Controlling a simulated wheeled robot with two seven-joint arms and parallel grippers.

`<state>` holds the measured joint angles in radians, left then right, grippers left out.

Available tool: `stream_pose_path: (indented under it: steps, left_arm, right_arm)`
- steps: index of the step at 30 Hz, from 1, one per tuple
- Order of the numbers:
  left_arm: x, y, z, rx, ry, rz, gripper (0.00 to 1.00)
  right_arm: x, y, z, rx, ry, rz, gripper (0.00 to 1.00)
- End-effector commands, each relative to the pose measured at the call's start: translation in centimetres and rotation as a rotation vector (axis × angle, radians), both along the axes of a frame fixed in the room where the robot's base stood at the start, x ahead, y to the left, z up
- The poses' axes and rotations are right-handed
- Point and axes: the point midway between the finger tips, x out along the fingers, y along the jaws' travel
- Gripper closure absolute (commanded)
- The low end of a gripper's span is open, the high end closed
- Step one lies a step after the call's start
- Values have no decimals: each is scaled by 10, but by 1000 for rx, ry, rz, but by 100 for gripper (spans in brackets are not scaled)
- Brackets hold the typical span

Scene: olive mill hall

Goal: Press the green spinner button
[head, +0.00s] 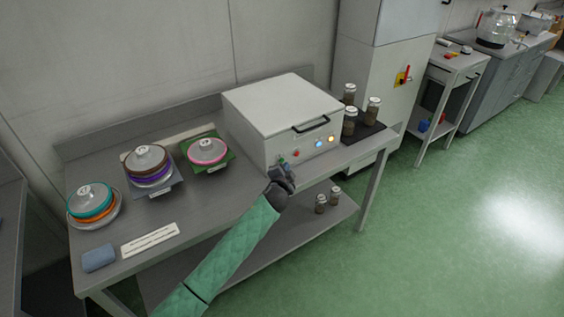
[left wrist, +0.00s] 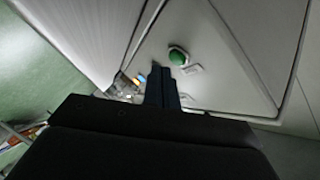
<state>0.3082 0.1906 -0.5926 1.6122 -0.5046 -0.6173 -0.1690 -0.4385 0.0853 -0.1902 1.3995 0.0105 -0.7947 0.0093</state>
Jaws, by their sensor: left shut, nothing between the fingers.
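The spinner is a white box (head: 280,108) with a black lid handle, standing on the steel bench in the head view. Its front panel carries several small lights and buttons. The green button (left wrist: 178,57) shows in the left wrist view as a round domed cap on the pale panel, with a small label beside it. In the head view a bit of green (head: 283,161) shows just above my left gripper (head: 279,176). My left gripper is shut and empty, its fingertips (left wrist: 162,78) close to the button in the picture; I cannot tell whether they touch. My right gripper is not in view.
Stacked coloured rings with clear lids (head: 147,165) stand on the left of the bench (head: 205,225). A blue sponge (head: 98,258) and a white strip (head: 150,240) lie at the front left. Brown jars (head: 349,122) stand right of the box. The green floor is open at right.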

Motion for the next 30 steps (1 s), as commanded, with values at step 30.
stream_pose_path:
  steps: [30]
  left_arm:
    - [-40,-30,0,0,0,0,100]
  right_arm:
    - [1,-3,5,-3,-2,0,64]
